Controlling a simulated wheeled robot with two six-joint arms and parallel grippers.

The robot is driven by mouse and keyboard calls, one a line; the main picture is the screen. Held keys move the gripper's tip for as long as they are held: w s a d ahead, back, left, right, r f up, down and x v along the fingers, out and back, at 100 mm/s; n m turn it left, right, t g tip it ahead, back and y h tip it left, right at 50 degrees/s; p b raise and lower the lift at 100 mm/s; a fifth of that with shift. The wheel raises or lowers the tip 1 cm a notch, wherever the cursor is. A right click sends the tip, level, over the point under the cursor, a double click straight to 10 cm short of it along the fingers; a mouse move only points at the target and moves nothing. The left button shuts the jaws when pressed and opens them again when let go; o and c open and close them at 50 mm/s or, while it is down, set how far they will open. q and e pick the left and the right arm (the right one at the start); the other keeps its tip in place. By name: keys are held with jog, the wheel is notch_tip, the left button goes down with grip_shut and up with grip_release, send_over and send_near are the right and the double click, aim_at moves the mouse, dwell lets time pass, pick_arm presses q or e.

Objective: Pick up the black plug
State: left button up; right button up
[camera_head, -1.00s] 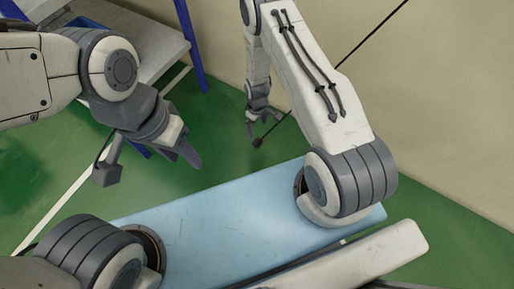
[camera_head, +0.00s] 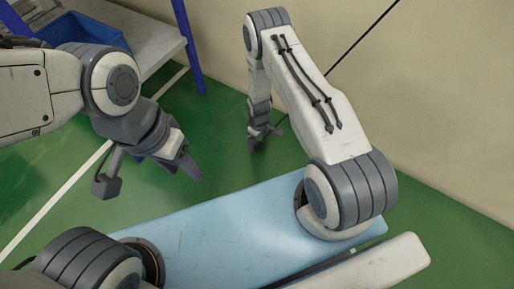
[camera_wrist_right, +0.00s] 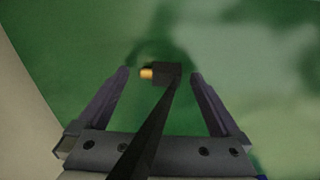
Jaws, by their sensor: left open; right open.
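The black plug (camera_wrist_right: 168,72) shows in the right wrist view as a dark block with a gold tip pointing left. A black cable (camera_wrist_right: 148,130) runs from it toward the bottom of that view. My right gripper (camera_wrist_right: 160,76) is open, with a finger on each side of the plug and a visible gap to both. In the head view my right gripper (camera_head: 262,140) hangs beyond the blue surface, and the plug is hard to make out there. The cable (camera_head: 355,43) slants up to the right. My left gripper (camera_head: 190,164) is open and empty at left.
A light-blue surface (camera_head: 215,240) lies in front, below my arms. A grey table (camera_head: 145,25) with a blue bin (camera_head: 85,33) and blue posts stands at the upper left. A beige wall (camera_head: 440,120) closes the right side. Green floor around my grippers looks clear.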

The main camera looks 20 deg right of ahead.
jog(key=shift+r, duration=0.15)
jog(key=c, duration=1.6)
